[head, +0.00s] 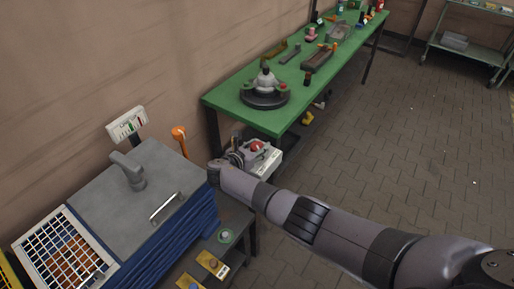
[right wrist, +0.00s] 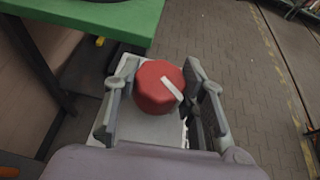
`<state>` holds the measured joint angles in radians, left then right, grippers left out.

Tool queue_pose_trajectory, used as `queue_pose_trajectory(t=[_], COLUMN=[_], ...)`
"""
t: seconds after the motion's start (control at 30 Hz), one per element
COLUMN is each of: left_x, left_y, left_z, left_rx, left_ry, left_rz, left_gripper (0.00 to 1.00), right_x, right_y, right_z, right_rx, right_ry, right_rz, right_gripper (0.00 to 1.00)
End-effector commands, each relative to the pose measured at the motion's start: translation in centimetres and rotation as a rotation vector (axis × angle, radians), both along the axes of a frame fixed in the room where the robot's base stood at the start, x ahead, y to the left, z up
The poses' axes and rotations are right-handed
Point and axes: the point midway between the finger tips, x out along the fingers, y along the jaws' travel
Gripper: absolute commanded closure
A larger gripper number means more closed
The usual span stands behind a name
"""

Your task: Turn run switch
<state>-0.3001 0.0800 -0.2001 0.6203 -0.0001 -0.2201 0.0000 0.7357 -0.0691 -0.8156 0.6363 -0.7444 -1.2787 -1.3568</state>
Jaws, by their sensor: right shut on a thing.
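The run switch is a round red knob (right wrist: 157,90) with a white pointer bar, on a light grey box (right wrist: 150,131). In the right wrist view the bar slants from the upper left to the lower right. In the head view the knob (head: 257,146) and its box (head: 267,162) are small, beside the near end of the green table. My right gripper (right wrist: 161,78) has one finger on each side of the knob and is shut on it. It also shows in the head view (head: 247,152), partly hiding the box. My left gripper is not in view.
The green table (head: 222,97) holds a round dark stand and several small parts. A grey-topped bench (head: 105,195) with a grid basket (head: 62,250) stands at the left. An orange-topped post (head: 179,134) stands near the wall.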

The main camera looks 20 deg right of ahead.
Motion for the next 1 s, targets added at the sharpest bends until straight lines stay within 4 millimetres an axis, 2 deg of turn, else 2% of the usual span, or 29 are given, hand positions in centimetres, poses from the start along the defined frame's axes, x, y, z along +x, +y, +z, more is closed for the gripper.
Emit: queue_pose_trajectory(t=[0.07,0.1,0.4,0.77,1.0], left_x=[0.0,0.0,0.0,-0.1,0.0], left_y=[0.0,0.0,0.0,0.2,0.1], left_z=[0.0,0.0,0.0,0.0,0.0], left_rx=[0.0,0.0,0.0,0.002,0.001], left_ry=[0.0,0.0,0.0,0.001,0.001], left_rz=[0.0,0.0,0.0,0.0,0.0], left_gripper=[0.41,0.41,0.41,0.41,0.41], right_x=[0.1,0.1,0.1,-0.1,-1.6], right_y=[-0.1,-0.1,0.0,0.2,1.8], right_z=[0.1,0.1,0.1,0.1,1.0], right_rx=[0.0,0.0,0.001,0.0,0.003], right_ry=[-0.003,-0.003,-0.002,-0.002,-0.003], right_rz=[-0.001,-0.001,0.0,0.001,0.003], right_gripper=[0.9,0.62,0.42,0.41,0.41])
